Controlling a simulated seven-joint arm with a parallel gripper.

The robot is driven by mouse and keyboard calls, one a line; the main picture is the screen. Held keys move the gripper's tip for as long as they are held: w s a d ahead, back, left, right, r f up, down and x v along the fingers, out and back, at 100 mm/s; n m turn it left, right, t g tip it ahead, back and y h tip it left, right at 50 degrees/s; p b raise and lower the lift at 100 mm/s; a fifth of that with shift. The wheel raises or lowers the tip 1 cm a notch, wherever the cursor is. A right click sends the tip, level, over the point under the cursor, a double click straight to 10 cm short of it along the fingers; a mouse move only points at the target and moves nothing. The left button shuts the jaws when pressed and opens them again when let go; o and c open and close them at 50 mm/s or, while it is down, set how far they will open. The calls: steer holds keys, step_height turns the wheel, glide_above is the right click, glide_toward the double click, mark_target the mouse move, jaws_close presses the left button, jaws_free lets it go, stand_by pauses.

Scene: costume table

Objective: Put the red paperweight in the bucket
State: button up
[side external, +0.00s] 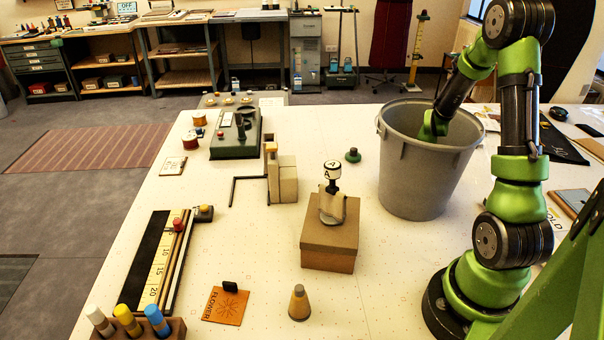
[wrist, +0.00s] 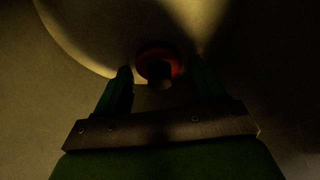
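The grey bucket (side external: 422,175) stands upright at the right of the white table in the side external view. My arm reaches down into it, and its wall hides my fingertips there. In the dark wrist view, my gripper (wrist: 162,80) has its two fingers spread apart inside the bucket. The red paperweight (wrist: 158,52), a round red piece with a dark knob, shows just beyond and between the fingertips. Gaps appear on both sides of it. The dimness hides whether it rests on the bucket's floor. It is hidden in the side external view.
A brown box (side external: 328,247) with a white-and-black topped piece stands left of the bucket. A small dark green knobbed piece (side external: 353,155) lies near the bucket. Bare table separates these things.

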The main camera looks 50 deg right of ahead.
steer(key=shift+o, duration=0.5)
step_height(320, 180, up, 10)
steer(key=shift+s+d, duration=0.25)
steer(key=shift+s, duration=0.05)
steer(key=shift+r, duration=0.2)
